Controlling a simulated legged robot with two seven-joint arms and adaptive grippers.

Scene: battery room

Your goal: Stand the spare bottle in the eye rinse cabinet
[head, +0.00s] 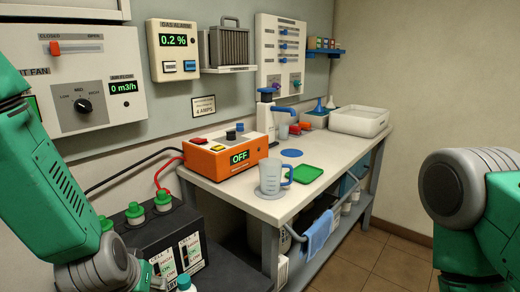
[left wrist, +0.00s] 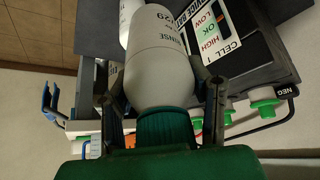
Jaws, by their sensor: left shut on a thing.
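A white bottle (left wrist: 160,70) with rinse lettering and a ribbed green cap (left wrist: 165,127) fills the middle of the left wrist view. My left gripper (left wrist: 163,90) is shut on it, one finger on each side near its shoulder, with the cap toward the palm. Another white rounded thing (left wrist: 127,22) shows partly behind the bottle. No eye rinse cabinet is recognisable. My right gripper is out of view.
A black battery (head: 155,240) with green terminal caps and cables stands close by; it also shows in the left wrist view (left wrist: 260,55). The bench (head: 235,197) holds an orange box (head: 222,155), a measuring jug (head: 271,178) and a white basin (head: 358,121). The floor at right (head: 395,265) is clear.

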